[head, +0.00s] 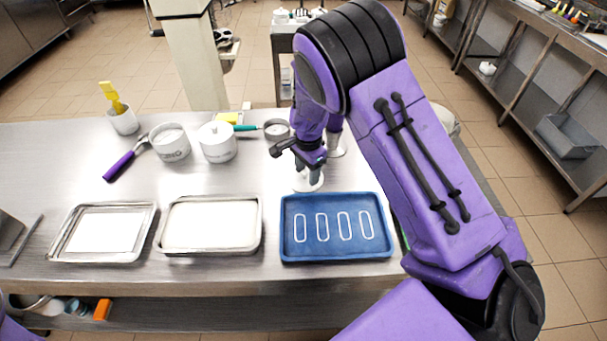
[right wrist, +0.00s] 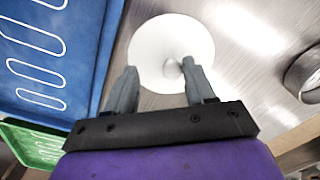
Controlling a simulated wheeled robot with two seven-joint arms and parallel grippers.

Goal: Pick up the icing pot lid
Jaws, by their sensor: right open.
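The icing pot lid (head: 301,185) is a white round disc with a small knob, lying flat on the metal table just behind the blue tray. It also shows in the right wrist view (right wrist: 160,40). My right gripper (head: 312,170) is over the lid and partly hides it in the head view. In the right wrist view my right gripper (right wrist: 160,72) is open, with the knob between its fingers, nearer the right one. The fingers do not appear closed on it. My left gripper is out of view.
A white lettered pot (head: 170,148) and a white lidded pot (head: 217,150) stand at the back. The blue tray (head: 336,255) with several white outlines lies in front of the lid. Two metal trays (head: 160,240) (head: 55,258) lie left of it. A metal cup (head: 337,146) stands behind.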

